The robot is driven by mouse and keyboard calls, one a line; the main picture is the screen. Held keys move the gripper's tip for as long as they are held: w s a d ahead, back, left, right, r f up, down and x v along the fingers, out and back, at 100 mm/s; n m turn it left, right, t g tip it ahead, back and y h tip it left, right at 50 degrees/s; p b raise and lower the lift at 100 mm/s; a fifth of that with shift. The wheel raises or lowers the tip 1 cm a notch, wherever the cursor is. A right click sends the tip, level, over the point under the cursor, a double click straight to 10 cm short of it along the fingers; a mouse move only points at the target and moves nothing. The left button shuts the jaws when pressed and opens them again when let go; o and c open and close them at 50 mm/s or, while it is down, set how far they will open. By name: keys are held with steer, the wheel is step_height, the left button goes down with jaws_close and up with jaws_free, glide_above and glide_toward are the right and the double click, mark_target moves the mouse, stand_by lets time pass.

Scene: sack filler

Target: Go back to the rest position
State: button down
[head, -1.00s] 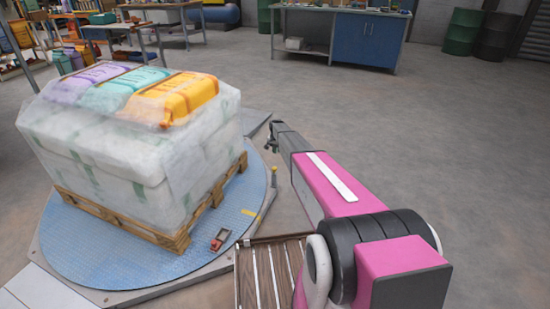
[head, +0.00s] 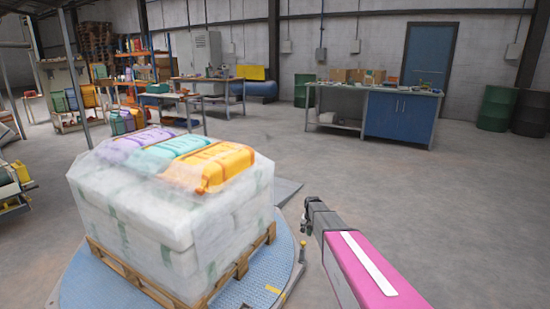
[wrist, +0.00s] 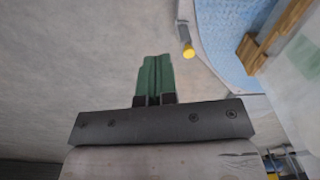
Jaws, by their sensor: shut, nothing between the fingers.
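My gripper (head: 305,216) is at the end of my pink and dark grey arm, right of the wrapped pallet load in the head view. In the wrist view its two green fingers (wrist: 154,78) are together with nothing between them. The gripper is apart from the load and hangs over open floor. No rest position is marked in these views.
The wrapped sack load (head: 150,225) stands on a wooden pallet (head: 245,264) on a blue round turntable (head: 245,291). A yellow-tipped post (wrist: 188,50) stands at the turntable's edge near my gripper. A blue workbench (head: 398,117) is at the back. The floor between is clear.

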steer(key=s+r+n, duration=0.1)
steer(key=s+r, duration=0.3)
steer(key=s, duration=0.7)
steer(key=s+r+n, duration=0.1)
steer(key=s+r, duration=0.3)
steer(key=s, duration=0.7)
steer(key=s+r+n, duration=0.2)
steer(key=s+r, duration=0.2)
steer(key=s, duration=0.7)
steer(key=shift+a, duration=0.25)
steer(key=shift+s+r, duration=0.1)
